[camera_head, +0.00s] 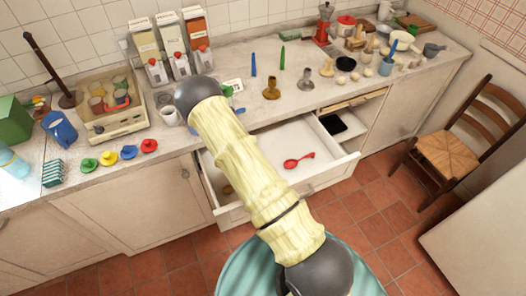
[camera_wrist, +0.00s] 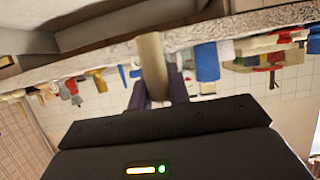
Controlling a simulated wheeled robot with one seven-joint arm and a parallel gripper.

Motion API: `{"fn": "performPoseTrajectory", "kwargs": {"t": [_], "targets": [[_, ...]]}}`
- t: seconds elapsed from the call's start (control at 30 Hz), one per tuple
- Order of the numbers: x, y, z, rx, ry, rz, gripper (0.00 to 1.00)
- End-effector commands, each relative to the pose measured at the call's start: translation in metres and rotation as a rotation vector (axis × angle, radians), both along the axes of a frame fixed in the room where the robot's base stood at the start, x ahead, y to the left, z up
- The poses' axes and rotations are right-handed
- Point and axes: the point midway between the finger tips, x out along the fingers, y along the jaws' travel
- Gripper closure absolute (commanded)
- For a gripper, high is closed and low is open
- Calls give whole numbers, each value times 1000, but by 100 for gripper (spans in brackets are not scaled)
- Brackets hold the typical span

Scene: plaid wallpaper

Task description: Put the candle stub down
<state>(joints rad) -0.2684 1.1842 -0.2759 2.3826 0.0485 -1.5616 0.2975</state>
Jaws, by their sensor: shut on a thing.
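The candle stub (camera_wrist: 153,66) is a short cream cylinder in the wrist view. My gripper (camera_wrist: 160,92) is shut on it, with a dark finger on each side of its lower part in the picture. Its far end overlaps the pale counter edge in that view; I cannot tell whether it touches. In the head view the stub and my fingers are hidden behind my arm. The counter (camera_head: 233,101) runs along the wall, and an open white drawer (camera_head: 325,146) holding a red spoon (camera_head: 299,160) is below it.
Brass (camera_head: 271,89) and grey (camera_head: 306,80) holders stand on the counter, near a blue candle (camera_head: 253,65) and a green candle (camera_head: 282,57). A white mug (camera_head: 170,116) and coloured lids (camera_head: 129,152) are at left. Small bare counter patches lie between the holders and the front edge.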

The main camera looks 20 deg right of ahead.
Motion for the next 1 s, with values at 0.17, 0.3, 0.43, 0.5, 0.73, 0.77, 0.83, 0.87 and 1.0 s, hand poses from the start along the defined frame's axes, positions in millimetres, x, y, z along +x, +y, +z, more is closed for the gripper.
{"fn": "performPoseTrajectory", "kwargs": {"t": [0.17,0.3,0.43,0.5,0.73,0.77,0.83,0.87,1.0], "targets": [[0,-1,0,-1,0,-2,100],[1,-4,-2,-1,0,-10,100],[7,-23,-12,-2,-2,-74,100],[12,-42,-19,-1,-5,-145,100],[22,-119,-26,3,-9,-516,100],[21,-127,-25,4,-10,-565,100],[19,-142,-24,6,-10,-675,100],[18,-147,-24,5,-10,-720,100],[12,-163,-25,3,-8,-899,100]]}}
